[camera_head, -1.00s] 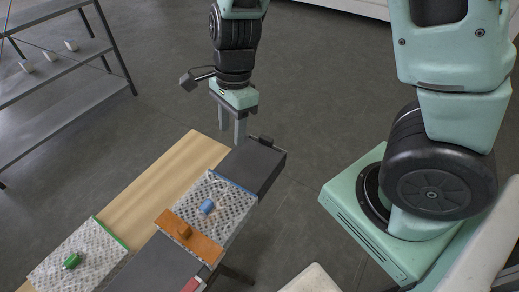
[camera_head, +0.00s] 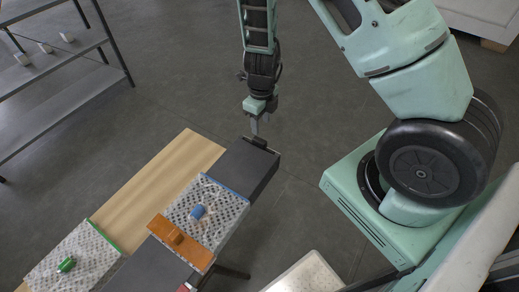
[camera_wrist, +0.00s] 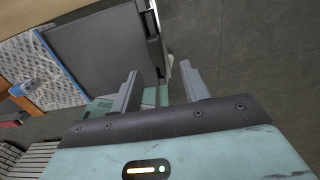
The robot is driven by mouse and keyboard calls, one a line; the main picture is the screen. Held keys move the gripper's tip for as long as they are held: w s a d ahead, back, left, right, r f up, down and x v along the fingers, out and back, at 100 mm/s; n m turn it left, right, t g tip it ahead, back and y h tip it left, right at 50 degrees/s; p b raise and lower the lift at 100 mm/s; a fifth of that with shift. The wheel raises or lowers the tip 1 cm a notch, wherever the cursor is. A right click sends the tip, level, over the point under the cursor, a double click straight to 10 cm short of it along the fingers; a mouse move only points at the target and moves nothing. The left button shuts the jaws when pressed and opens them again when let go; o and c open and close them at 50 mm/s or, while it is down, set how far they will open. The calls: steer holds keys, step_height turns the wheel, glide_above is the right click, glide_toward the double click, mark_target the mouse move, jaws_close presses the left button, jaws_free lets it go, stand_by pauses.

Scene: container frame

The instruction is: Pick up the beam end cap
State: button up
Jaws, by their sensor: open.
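I cannot tell for sure which part is the beam end cap. Small parts lie on the patterned mats: a blue one (camera_head: 198,212), an orange-brown one (camera_head: 177,237) on an orange strip, and a green one (camera_head: 67,264). A small dark piece (camera_head: 260,142) sits at the far end of the dark table section. My gripper (camera_head: 257,130) is open and empty above that far end. In the wrist view its two fingers (camera_wrist: 158,85) are spread, with the dark end edge (camera_wrist: 155,50) beyond them. The blue part (camera_wrist: 24,88) shows there at the left edge.
The dark table section (camera_head: 243,170) adjoins a wooden board (camera_head: 165,170) and a patterned mat (camera_head: 228,208). A metal shelf (camera_head: 75,98) with small pale blocks stands at the upper left. Grey floor is open around the table's far end.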

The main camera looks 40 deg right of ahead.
mark_target(260, 140)
steer(key=shift+s+a+f+p, duration=0.1)
steer(key=shift+f+p, duration=0.15)
steer(key=shift+f, duration=0.95)
steer(key=shift+w+a+f+p, duration=0.15)
steer(key=shift+f+p, duration=0.1)
steer(key=shift+f, duration=1)
steer(key=shift+s+a+f+p, duration=0.15)
steer(key=shift+f+p, duration=0.1)
steer(key=shift+f, duration=0.95)
jaws_close()
